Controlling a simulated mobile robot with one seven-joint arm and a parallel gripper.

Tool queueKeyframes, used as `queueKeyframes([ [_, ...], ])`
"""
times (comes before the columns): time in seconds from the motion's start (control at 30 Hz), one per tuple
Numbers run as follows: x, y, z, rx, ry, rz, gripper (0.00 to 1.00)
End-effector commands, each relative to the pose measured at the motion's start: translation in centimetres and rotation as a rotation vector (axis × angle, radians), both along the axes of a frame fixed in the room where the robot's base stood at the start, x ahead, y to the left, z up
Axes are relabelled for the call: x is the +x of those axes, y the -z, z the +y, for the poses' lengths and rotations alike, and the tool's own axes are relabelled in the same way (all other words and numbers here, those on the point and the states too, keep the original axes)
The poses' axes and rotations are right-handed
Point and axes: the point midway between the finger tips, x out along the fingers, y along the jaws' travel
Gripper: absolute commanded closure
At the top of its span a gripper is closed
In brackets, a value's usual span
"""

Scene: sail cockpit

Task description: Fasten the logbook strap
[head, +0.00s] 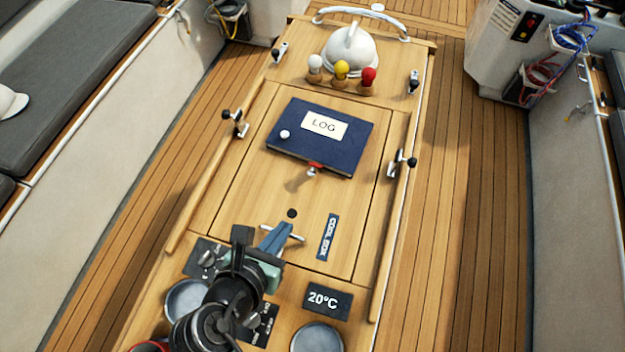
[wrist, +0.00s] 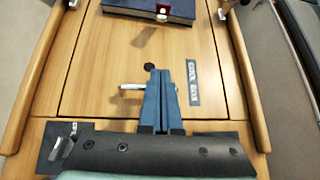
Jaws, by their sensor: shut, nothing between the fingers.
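The navy logbook (head: 293,117) with a cream LOG label lies closed on the wooden table, a round white knob (head: 284,134) on its cover at the left. A short red strap end (head: 316,165) with a pale tip shows at its near edge. In the wrist view the logbook's near edge (wrist: 125,8) and the red piece (wrist: 162,9) are at the top. I cannot tell how the strap runs. My gripper (head: 284,226) has blue fingers, shut and empty, over the table short of the logbook; the fingers also show in the wrist view (wrist: 160,72).
A pale rod (wrist: 133,87) shows beside my fingers. A dark round spot (head: 292,213) and the COOL BOX label (head: 328,237) are on the tabletop. Metal latches (head: 403,162) stand at the sides. Coloured-top items (head: 341,69) and a white dome (head: 350,50) stand beyond the logbook.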

Motion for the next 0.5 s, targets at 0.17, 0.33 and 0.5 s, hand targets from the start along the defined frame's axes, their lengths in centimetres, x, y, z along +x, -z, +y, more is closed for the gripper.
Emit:
queueKeyframes([
  [0.17, 0.1, 0.0, 0.0, 0.002, 0.001, -0.002, 1.00],
  [0.33, 0.7, 0.4, -0.2, 0.003, 0.002, -0.005, 1.00],
  [0.5, 2.8, 2.0, -1.1, 0.002, 0.004, -0.003, 1.00],
])
